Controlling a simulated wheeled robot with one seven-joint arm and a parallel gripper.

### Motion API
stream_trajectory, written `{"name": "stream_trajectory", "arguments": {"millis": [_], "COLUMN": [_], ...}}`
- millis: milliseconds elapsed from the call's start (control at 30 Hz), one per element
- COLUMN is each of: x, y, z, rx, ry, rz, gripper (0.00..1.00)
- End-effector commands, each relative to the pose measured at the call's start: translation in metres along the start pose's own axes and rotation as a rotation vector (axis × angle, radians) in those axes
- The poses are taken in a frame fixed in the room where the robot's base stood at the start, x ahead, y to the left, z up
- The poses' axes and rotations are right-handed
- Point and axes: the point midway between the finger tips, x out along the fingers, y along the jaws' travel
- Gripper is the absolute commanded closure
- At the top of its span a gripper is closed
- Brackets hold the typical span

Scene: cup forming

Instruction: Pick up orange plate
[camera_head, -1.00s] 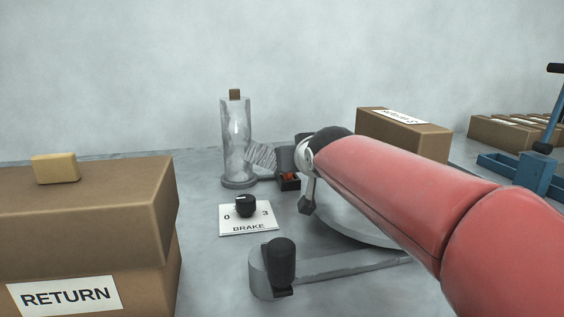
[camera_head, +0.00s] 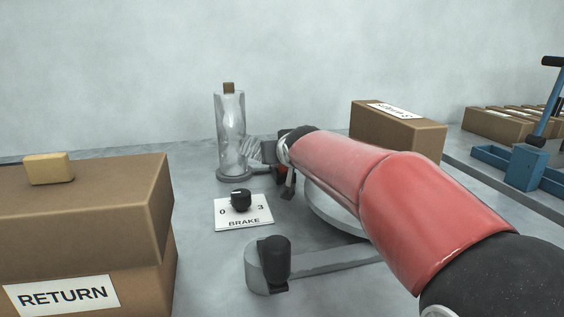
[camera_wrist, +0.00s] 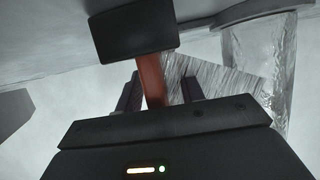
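The orange plate (camera_wrist: 151,80) shows in the wrist view as a narrow orange-red strip between my fingers, running up to a dark block (camera_wrist: 135,32). My gripper (camera_wrist: 162,80) has its fingers apart. The strip lies close to the left finger, with a gap towards the right one; I cannot tell whether it touches. My arm and wrist hide most of the plate there.
A clear cylinder (camera_head: 230,135) with a brown block on top stands left of my gripper. A grey ribbed piece (camera_wrist: 225,85) lies behind the fingers. A BRAKE knob (camera_head: 240,200), a black-handled lever (camera_head: 275,258) and a RETURN box (camera_head: 80,220) stand nearer.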

Motion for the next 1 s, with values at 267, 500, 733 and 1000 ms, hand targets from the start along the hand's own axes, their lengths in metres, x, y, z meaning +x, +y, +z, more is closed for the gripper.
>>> {"name": "stream_trajectory", "arguments": {"millis": [267,500,733,1000], "x": [0.0,-0.001,-0.006,-0.026], "y": [0.0,0.0,0.0,0.0], "z": [0.0,0.0,-0.014,-0.063], "rx": [0.0,0.0,-0.001,0.0], "ry": [0.0,0.001,0.005,0.004], "rz": [0.0,0.0,0.0,0.0], "gripper": [0.97,1.0,1.0,1.0]}}
